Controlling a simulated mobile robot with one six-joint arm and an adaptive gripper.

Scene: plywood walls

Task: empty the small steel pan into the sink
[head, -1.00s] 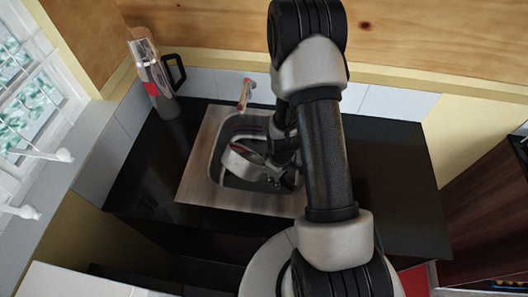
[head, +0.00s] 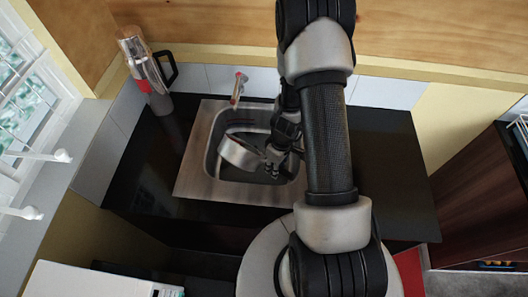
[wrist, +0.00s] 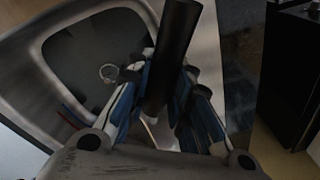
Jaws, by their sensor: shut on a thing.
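The small steel pan (head: 239,153) is in the head view, tilted steeply on its side over the left part of the sink basin. My gripper (head: 272,167) is over the basin at the pan's right and is shut on its handle. In the wrist view the black handle (wrist: 178,45) stands between my gripper's fingers (wrist: 166,105). The sink (head: 194,168) is a steel unit set in the dark counter; its rim (wrist: 40,75) also shows in the wrist view. The inside of the pan and any contents cannot be made out.
A tap (head: 238,88) with a red mark stands behind the basin. A steel jug (head: 148,73) with a black handle is at the back left of the counter (head: 145,180). A window (head: 30,90) is at the left. The counter right of my arm looks clear.

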